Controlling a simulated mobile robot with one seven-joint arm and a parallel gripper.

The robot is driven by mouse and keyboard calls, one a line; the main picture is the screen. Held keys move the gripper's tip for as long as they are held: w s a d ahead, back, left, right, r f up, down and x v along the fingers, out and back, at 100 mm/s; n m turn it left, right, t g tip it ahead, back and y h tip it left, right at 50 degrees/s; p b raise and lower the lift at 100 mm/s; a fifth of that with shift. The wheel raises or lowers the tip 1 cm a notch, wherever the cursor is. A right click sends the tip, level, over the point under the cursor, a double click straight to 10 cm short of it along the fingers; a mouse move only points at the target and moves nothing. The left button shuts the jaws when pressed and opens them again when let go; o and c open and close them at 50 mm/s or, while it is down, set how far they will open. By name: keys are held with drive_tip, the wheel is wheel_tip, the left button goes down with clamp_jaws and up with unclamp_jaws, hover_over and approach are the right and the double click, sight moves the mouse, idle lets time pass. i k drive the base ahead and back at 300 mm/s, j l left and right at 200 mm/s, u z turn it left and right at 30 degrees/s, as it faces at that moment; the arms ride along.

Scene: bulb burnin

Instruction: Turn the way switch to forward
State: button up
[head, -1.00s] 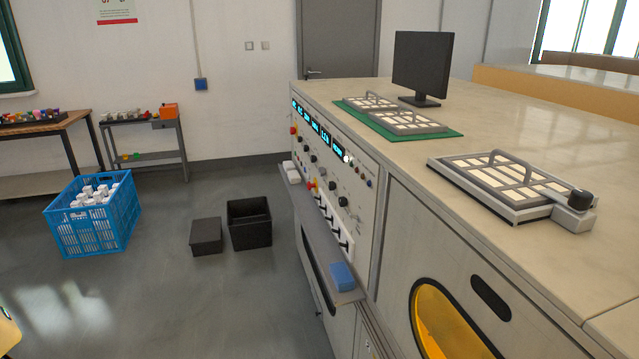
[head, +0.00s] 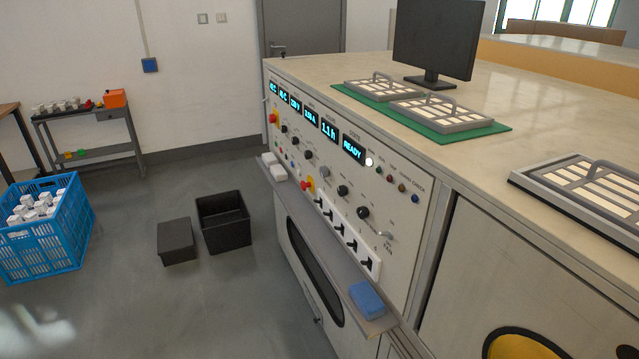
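The control panel (head: 412,222) is on the sloping front of the long bench, at the middle of the head view. It carries black rotary knobs, two of them large, one near the middle (head: 343,190) and one to its right (head: 363,212). A silver switch (head: 386,235) sits at the lower right. A white strip (head: 375,266) along the lower edge holds several black switches. The labels are too small to read, so I cannot tell which control is the way switch or how it is set. My gripper is not in view.
A grey ledge (head: 330,256) juts out below the panel, with a blue block (head: 367,299) and white blocks on it. A display reads READY (head: 353,148). Floor between is clear.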

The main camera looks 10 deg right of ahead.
sight(342, 190)
drive_tip(key=i+j, duration=0.45)
drive_tip(key=i+j+z, duration=0.1)
drive_tip(key=i+j, duration=0.35)
drive_tip(key=j, duration=0.15)
drive_tip(key=i+j, duration=0.4)
drive_tip(key=j, duration=0.15)
